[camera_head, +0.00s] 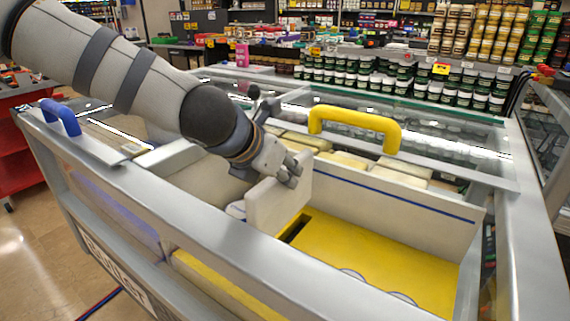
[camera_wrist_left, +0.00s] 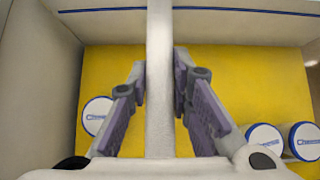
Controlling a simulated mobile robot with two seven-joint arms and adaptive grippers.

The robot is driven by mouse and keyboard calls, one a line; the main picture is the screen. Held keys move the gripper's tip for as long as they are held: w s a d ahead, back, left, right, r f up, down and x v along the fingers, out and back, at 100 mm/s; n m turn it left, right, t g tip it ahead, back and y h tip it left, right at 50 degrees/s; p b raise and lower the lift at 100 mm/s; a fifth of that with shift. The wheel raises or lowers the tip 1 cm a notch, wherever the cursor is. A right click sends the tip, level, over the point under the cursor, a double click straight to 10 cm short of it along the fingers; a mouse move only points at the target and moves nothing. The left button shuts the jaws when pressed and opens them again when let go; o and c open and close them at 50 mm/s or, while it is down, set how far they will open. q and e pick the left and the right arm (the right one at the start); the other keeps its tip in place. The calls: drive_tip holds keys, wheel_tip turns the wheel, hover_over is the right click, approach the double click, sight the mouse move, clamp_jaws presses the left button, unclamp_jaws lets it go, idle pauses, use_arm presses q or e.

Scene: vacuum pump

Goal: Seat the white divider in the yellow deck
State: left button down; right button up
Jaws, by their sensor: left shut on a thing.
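The white divider (camera_head: 278,207) stands upright in the case, above the yellow deck (camera_head: 375,250). My left gripper (camera_head: 287,171) is shut on the divider's upper edge. In the left wrist view the divider (camera_wrist_left: 160,90) runs as a pale upright strip between the two fingers, with yellow deck (camera_wrist_left: 240,75) on both sides. A dark slot (camera_head: 295,228) in the deck shows just right of the divider's lower part. The divider's bottom edge is partly hidden, so I cannot tell whether it touches the deck. My right gripper is not in view.
White-lidded tubs lie low on the deck, one left of the divider (camera_wrist_left: 97,115) and two to the right (camera_wrist_left: 264,139) (camera_wrist_left: 304,140). Case walls surround the deck closely. A yellow handle (camera_head: 354,124) and a blue handle (camera_head: 61,117) stand on the glass lids.

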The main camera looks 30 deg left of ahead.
sight(284, 191)
use_arm(q)
drive_tip(key=shift+f+b, duration=0.6)
drive_tip(key=shift+f, duration=1.55)
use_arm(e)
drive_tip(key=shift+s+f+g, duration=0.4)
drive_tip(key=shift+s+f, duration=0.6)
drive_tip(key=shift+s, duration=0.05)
use_arm(q)
drive_tip(key=shift+r, duration=0.1)
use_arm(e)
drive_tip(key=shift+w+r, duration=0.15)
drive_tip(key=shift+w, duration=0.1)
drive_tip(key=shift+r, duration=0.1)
use_arm(q)
drive_tip(key=shift+p, duration=0.3)
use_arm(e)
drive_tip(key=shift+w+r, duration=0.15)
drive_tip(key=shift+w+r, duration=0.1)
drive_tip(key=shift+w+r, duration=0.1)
